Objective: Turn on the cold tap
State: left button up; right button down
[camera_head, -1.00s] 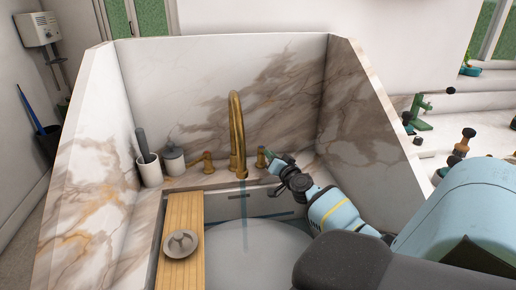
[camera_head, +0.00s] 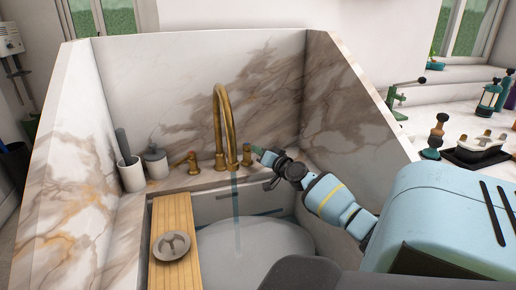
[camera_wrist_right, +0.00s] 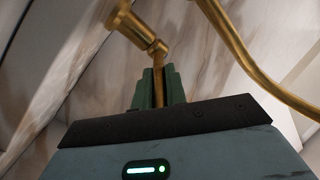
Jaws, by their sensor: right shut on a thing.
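A tall brass gooseneck spout (camera_head: 219,113) stands at the back of the sink, with a translucent blue stream (camera_head: 236,215) falling from it into the basin. A brass tap handle (camera_head: 187,162) stands left of the spout. Another brass tap handle (camera_head: 247,156) stands to its right, partly hidden by my right gripper. My right gripper (camera_head: 258,152) reaches this handle from the right. In the right wrist view, its green fingers (camera_wrist_right: 158,88) are shut on the thin brass lever (camera_wrist_right: 158,62) of the handle. No label shows which tap is cold. My left gripper is not in view.
A wooden board (camera_head: 174,220) with a round grey strainer (camera_head: 171,246) lies across the sink's left side. A white cup (camera_head: 131,175) and a lidded jar (camera_head: 156,164) stand behind it. High marble walls (camera_head: 90,200) enclose the sink.

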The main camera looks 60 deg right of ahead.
jog(key=c, duration=1.5)
grip_release()
jog(key=shift+s+f, duration=0.1)
jog(key=shift+f, duration=0.15)
jog(key=shift+o, duration=0.3)
jog(key=shift+r, duration=0.15)
jog(key=shift+r, duration=0.1)
jog(key=shift+s+a+p, duration=0.2)
jog(key=shift+s+p, duration=0.1)
jog(key=shift+s, duration=0.15)
jog(key=p+v, duration=0.1)
jog(key=v, duration=0.5)
jog(key=shift+s+p, duration=0.35)
jog(key=shift+a, duration=0.1)
